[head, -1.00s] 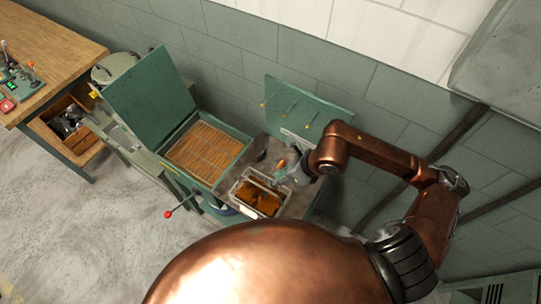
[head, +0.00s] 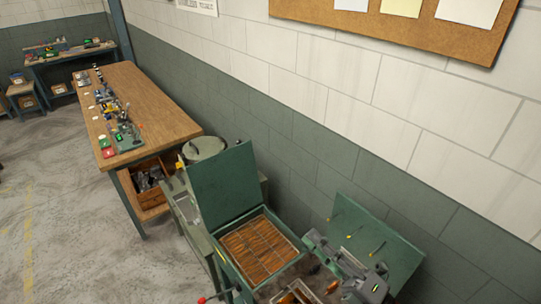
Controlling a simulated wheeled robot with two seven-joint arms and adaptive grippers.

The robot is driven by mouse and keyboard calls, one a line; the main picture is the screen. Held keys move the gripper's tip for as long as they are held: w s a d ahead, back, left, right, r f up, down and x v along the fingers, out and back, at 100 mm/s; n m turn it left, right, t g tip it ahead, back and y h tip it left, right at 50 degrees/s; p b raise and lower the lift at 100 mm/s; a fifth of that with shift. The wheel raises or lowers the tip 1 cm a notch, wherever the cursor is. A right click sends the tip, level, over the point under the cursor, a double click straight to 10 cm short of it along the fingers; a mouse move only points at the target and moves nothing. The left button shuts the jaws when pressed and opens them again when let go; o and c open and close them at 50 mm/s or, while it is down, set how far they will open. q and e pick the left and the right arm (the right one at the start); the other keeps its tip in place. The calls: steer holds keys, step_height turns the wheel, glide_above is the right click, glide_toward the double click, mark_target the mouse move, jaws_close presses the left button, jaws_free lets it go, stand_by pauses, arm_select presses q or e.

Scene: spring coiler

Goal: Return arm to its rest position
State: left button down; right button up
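The copper links of my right arm do not show. My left gripper is not in view. The small tray (head: 284,298) with brown contents is cut off by the bottom edge.
A green box with a raised lid (head: 223,185) holds brown slats (head: 262,250). A green panel with pegs (head: 372,245) stands behind the small tray. A wooden workbench (head: 152,98) with tools is at left; grey floor (head: 70,200) is clear.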

steer(key=w+d+f+m+t+h, duration=0.3)
steer(key=w+d+m+h, duration=0.1)
steer(key=d+m+h, duration=0.45)
steer(key=w+d+f+m+t+h, duration=0.35)
steer(key=d+m+h, duration=0.35)
steer(key=d+m, duration=0.3)
steer(key=s+d+f+m+g+h, duration=0.25)
steer(key=d+f+m, duration=0.2)
steer(key=f, duration=0.35)
steer(key=s+d+f+m+g+h, duration=0.1)
steer(key=d+f+m+g+h, duration=0.25)
steer(key=d+f, duration=0.4)
steer(key=s+a+f+m+g+y, duration=0.25)
steer(key=s+f+g, duration=0.35)
steer(key=s+f, duration=0.5)
steer(key=s+a+f+m+g+y, duration=0.1)
steer(key=s+a+f+g, duration=0.3)
steer(key=s+f, duration=0.75)
step_height(320, 180, down, 36)
steer(key=g+b, duration=0.3)
steer(key=b, duration=0.1)
steer(key=s+f+n+b, duration=0.1)
steer(key=s+f+b, duration=0.1)
steer(key=s+f, duration=1.6)
steer(key=shift+a+f+g+y+b, duration=0.25)
steer(key=shift+f+g+y+b, duration=0.15)
steer(key=shift+f, duration=0.5)
